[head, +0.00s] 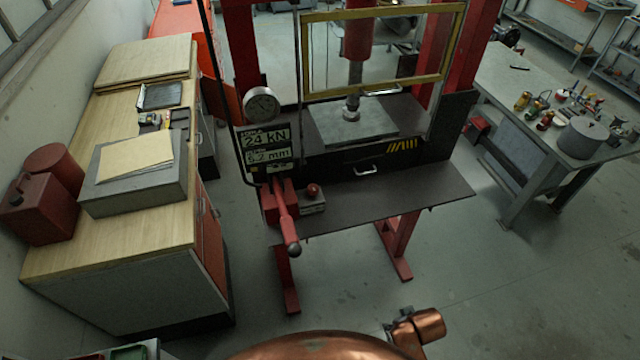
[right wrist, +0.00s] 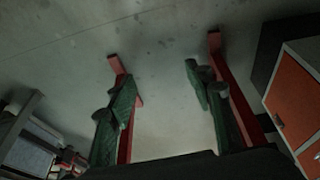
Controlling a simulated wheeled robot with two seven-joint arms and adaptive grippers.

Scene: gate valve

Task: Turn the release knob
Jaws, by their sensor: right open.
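The release knob (head: 313,191) is a small red ball knob on a grey block at the left front of the red press. A red pump lever (head: 286,218) with a dark ball end stands just left of it. My right gripper (right wrist: 160,92) shows in the right wrist view, its two dark green fingers spread wide with nothing between them. The knob is not visible in that view, and floor and red press legs lie beyond the fingers. My left gripper is in neither view.
The press table (head: 420,190) spreads right of the knob, under a yellow-framed guard (head: 301,60). A display panel (head: 266,148) and dial gauge (head: 261,104) stand behind the lever. A wooden-topped cabinet (head: 160,215) is left; a workbench (head: 500,82) is right. Floor in front is clear.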

